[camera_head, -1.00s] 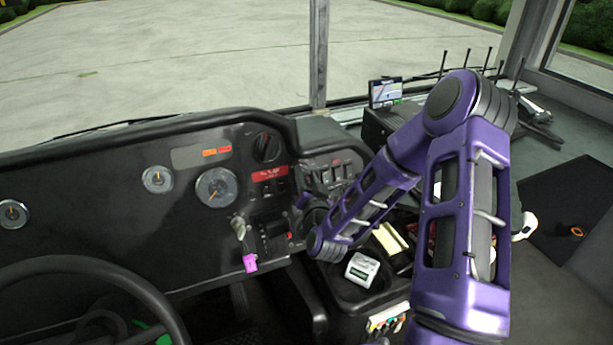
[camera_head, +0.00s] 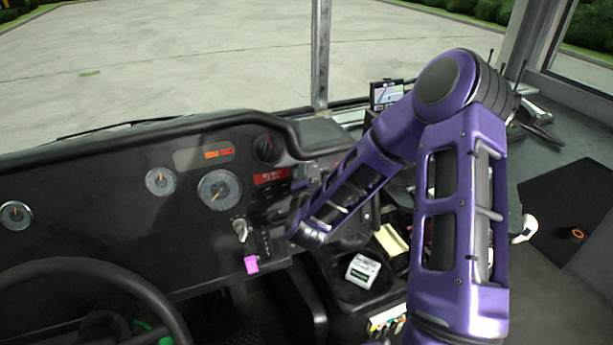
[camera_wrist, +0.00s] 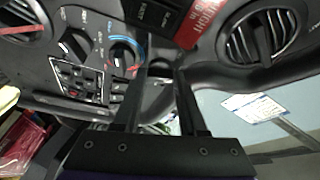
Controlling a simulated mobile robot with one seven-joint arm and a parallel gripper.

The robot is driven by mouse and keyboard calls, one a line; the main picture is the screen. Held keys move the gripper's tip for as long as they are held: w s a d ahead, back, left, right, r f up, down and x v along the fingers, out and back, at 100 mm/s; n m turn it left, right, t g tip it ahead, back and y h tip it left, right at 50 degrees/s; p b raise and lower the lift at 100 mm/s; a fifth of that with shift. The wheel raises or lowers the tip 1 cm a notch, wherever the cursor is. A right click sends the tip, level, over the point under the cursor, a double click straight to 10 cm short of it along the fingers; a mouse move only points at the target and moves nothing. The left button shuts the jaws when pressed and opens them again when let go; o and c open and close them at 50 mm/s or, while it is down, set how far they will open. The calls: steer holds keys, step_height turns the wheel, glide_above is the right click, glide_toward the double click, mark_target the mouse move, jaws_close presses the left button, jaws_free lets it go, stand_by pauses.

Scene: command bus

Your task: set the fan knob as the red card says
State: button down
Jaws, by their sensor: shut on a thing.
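My gripper shows in the wrist view (camera_wrist: 162,80), with its two dark fingers a little apart and reaching towards the dashboard. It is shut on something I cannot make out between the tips. A dial with a blue arc (camera_wrist: 123,45) is beside the left finger and partly behind it. Another dark knob (camera_wrist: 76,43) is further left on the same panel; which is the fan knob I cannot tell. My arm hides the gripper there.
Round air vents (camera_wrist: 262,42) flank the panel. A white box (camera_head: 362,271) is in the console tray, with a yellow pad (camera_head: 392,240) behind it. A key with a purple tag (camera_head: 251,264) hangs left of my arm. The steering wheel (camera_head: 150,285) is lower left.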

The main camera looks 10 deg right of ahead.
steer(key=shift+m, duration=0.3)
steer(key=shift+c, duration=2.3)
jaws_free()
